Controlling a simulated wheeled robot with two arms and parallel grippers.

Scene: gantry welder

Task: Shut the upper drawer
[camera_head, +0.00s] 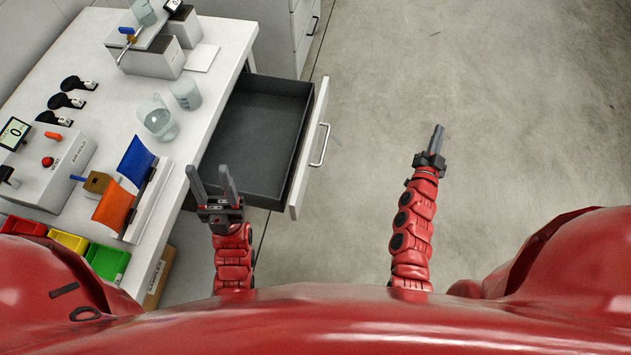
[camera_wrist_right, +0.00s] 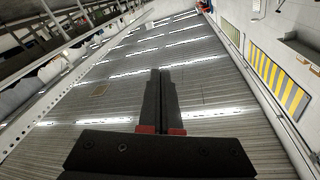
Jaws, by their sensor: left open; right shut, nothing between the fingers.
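The upper drawer (camera_head: 255,137) is pulled out to the right from under the white worktop in the head view. Its dark interior looks empty. Its white front (camera_head: 312,150) carries a metal bar handle (camera_head: 321,145). My left gripper (camera_head: 212,178) is open and empty, between the worktop edge and the near side of the drawer in the picture. My right gripper (camera_head: 437,138) is shut and empty over the floor, to the right of the drawer front and apart from it. In the right wrist view the closed fingers (camera_wrist_right: 160,95) show with nothing between them.
The worktop (camera_head: 205,75) holds two clear beakers (camera_head: 157,118), a control box (camera_head: 48,163) with a red button, and an orange and blue stand (camera_head: 145,205). Coloured bins (camera_head: 107,261) sit at the lower left. Another white cabinet (camera_head: 275,22) stands behind. The floor on the right is clear.

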